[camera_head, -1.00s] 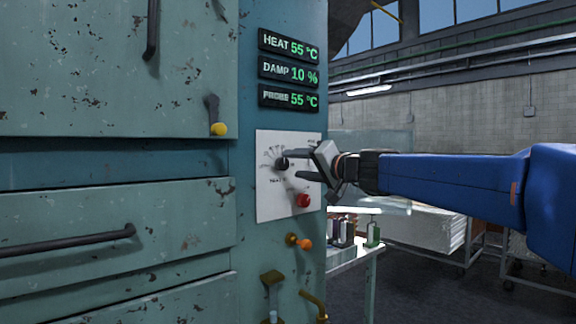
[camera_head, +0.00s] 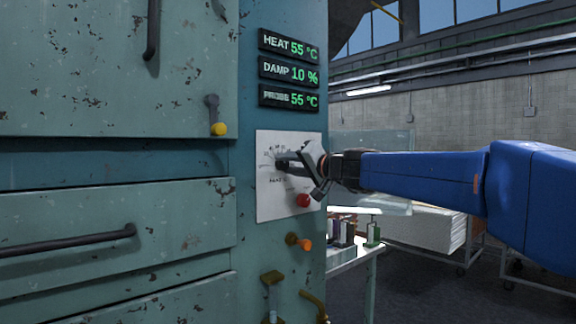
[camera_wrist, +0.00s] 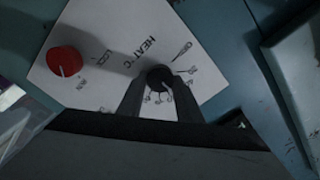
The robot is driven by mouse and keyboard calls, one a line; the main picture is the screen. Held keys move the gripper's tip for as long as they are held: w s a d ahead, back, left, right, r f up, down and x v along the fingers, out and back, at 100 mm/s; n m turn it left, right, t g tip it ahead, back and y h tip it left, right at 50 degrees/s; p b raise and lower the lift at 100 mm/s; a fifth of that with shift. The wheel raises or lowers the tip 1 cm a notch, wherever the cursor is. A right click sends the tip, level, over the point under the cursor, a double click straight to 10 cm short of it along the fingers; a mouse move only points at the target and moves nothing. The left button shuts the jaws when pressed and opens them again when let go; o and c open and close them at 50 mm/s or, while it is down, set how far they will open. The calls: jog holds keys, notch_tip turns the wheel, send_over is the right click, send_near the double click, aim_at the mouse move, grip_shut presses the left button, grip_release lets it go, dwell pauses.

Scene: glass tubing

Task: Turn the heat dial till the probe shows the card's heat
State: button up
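The heat dial (camera_wrist: 160,77) is a small black knob on a white panel (camera_head: 265,205) with printed marks. In the wrist view my gripper (camera_wrist: 157,88) has one dark finger on each side of the dial, close against it. In the head view the fingers (camera_head: 285,164) look drawn together over the dial and hide most of it. The heat display (camera_head: 290,47) reads 55 °C and the probe display (camera_head: 290,98) also reads 55 °C. No card with a heat on it can be made out.
A red knob (camera_head: 303,200) sits just below my gripper on the panel. The damp display (camera_head: 290,72) reads 10 %. An orange-tipped valve (camera_head: 300,243) and a brass pipe stick out lower down. A bench (camera_head: 350,258) with bottles stands behind at the right.

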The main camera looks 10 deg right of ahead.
jog(key=shift+m, duration=0.3)
jog(key=m, duration=0.3)
jog(key=shift+f, duration=0.1)
jog(key=shift+m, duration=1.8)
jog(key=shift+f, duration=0.1)
jog(key=o, duration=1)
jog(key=shift+o, duration=0.2)
jog(key=shift+d, duration=0.1)
jog(key=v, duration=1.7)
